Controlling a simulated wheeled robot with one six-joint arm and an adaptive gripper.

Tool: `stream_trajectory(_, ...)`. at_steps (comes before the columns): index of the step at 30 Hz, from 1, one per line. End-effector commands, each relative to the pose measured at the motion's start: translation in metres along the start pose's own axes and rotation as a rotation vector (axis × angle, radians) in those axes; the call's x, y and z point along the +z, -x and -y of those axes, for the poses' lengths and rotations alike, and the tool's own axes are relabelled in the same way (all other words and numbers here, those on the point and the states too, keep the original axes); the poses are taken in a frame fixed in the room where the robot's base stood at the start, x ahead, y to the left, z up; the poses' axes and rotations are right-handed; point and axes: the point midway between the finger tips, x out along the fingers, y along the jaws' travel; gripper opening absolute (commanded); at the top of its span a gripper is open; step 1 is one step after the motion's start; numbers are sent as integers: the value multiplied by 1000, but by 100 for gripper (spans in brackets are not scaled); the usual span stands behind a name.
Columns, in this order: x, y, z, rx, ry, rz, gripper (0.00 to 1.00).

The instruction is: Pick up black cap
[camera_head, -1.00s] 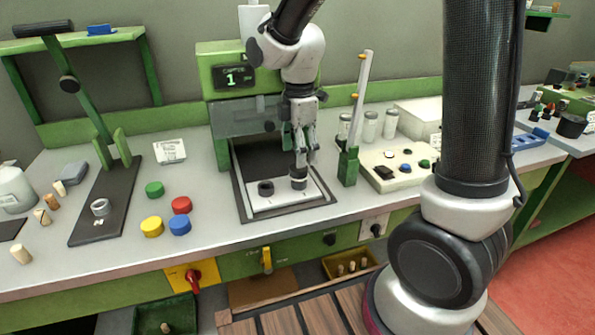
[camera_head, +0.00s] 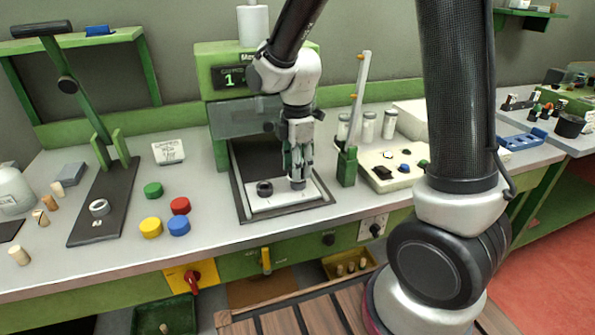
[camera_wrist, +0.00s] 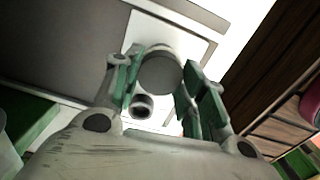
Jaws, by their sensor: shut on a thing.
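The black cap (camera_wrist: 160,74) shows in the wrist view as a dark grey round disc between my fingers. In the head view the dark cap (camera_head: 298,185) is at the right end of a white plate (camera_head: 284,203), below my fingertips. My gripper (camera_head: 298,177) points down and is shut on it. In the wrist view my gripper (camera_wrist: 158,92) has one green-padded finger on each side of the disc. I cannot tell whether the cap is clear of the plate. A black ring-shaped piece (camera_head: 265,188) stands on the plate to the left, apart from my gripper.
The plate lies in the bay of a green machine (camera_head: 211,115). A green post with a pale rod (camera_head: 347,168) stands close to the right of my gripper. Red (camera_head: 180,205), blue, yellow and green round buttons are to the left. The counter before the plate is clear.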

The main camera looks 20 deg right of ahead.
Motion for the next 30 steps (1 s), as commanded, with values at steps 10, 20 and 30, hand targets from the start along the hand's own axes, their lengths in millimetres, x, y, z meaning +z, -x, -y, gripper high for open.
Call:
stream_trajectory(10, 0, 32, -1, 6, 0, -2, 26)
stream_trajectory(20, 0, 92, -1, 2, 0, -1, 26)
stream_trajectory(30, 0, 100, 0, 0, 0, 0, 26)
